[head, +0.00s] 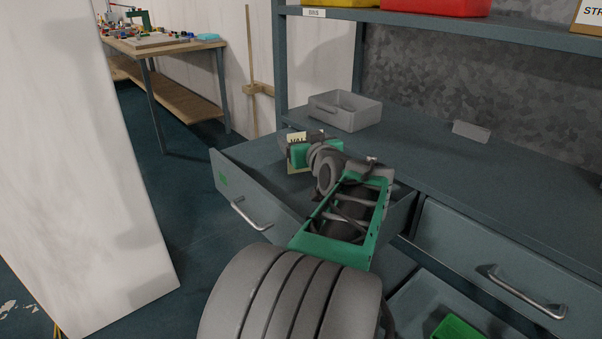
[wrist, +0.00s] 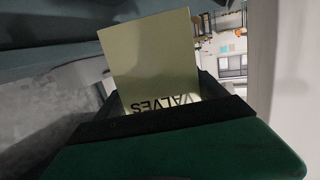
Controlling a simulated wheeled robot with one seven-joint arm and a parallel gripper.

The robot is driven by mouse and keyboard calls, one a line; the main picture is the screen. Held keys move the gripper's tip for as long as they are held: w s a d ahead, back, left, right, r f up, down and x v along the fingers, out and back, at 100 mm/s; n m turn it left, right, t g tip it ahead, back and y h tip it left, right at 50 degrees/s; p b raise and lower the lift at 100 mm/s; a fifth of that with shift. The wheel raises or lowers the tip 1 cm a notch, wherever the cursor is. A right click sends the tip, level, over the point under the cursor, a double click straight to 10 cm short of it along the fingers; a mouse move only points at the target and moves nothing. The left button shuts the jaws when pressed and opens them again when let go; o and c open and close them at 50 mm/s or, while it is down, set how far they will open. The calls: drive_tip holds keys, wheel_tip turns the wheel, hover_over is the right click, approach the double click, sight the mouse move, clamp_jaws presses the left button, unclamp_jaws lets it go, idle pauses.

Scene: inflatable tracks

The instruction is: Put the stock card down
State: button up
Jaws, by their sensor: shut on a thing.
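The stock card (head: 292,165) is a pale yellow card with dark lettering. In the head view it is mostly hidden behind my gripper (head: 300,151), and only part of its word shows. In the wrist view the card (wrist: 150,55) stands out from between the fingers, and the word VALVES reads upside down. My gripper (wrist: 170,112) is shut on the card's lettered end. In the head view card and gripper appear over the back of the open drawer (head: 262,207), near the counter edge; their height above it is hard to tell.
An open grey tray (head: 345,112) and a small grey block (head: 471,131) stand on the counter (head: 430,150). A shelf (head: 440,25) with yellow and red bins runs above. A lower drawer holds something green (head: 455,328). A white panel (head: 80,170) stands left; a cluttered workbench (head: 165,45) is behind.

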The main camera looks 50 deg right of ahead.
drive_tip(key=w+d+f+b, duration=0.2)
drive_tip(key=w+d+f, duration=0.2)
drive_tip(key=f, duration=0.5)
drive_tip(key=shift+w+d+f+b, duration=0.15)
drive_tip(key=shift+w+f+b, duration=0.15)
drive_tip(key=shift+w+b, duration=0.1)
drive_tip(key=shift+f+b, duration=0.4)
drive_tip(key=shift+b, duration=0.05)
drive_tip(key=shift+f+b, duration=0.25)
drive_tip(key=shift+b, duration=0.05)
drive_tip(key=o, duration=1.3)
drive_tip(key=shift+c, duration=0.2)
